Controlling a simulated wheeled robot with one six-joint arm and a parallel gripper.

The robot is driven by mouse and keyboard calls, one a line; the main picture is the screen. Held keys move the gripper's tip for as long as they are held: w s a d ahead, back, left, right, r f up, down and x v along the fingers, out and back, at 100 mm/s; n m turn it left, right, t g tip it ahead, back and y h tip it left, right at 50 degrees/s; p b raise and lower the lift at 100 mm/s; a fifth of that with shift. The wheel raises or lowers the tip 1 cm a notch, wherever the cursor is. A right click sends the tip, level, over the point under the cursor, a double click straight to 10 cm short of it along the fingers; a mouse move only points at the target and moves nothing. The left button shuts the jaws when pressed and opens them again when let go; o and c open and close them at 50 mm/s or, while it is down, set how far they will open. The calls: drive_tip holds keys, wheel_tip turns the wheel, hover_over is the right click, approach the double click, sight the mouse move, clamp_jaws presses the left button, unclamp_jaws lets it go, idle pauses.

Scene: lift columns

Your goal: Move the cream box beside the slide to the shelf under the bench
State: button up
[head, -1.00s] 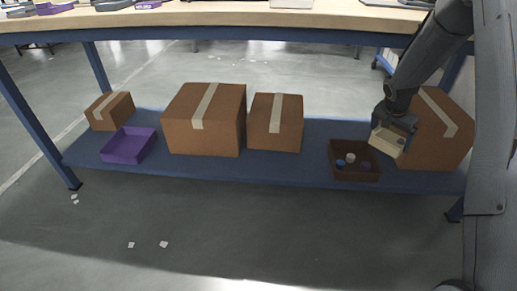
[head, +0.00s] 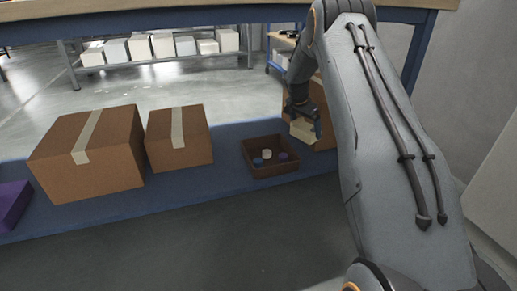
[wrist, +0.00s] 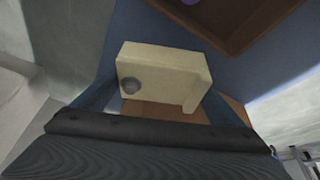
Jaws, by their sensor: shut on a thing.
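The cream box (head: 303,130) is held in my gripper (head: 303,110), low over the right part of the blue shelf (head: 205,190) under the bench (head: 180,22). In the wrist view the cream box (wrist: 150,72) sits between the two fingers (wrist: 165,92), with a round grey spot on its face. My gripper is shut on it. The box is just right of the brown tray and in front of a cardboard box. I cannot tell whether its underside touches the shelf. No slide is in view.
The brown tray (head: 249,160) holds several small round items. Cardboard boxes stand on the shelf at left (head: 90,165), middle (head: 180,148) and behind my gripper (head: 325,138). A purple tray (head: 12,203) is at far left. Bare shelf shows before the middle box.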

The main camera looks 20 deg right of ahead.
wheel_tip(320, 180, down, 10)
drive_tip(key=b, duration=0.5)
drive_tip(key=o, duration=1)
drive_tip(key=shift+f, duration=0.1)
drive_tip(key=shift+o, duration=0.2)
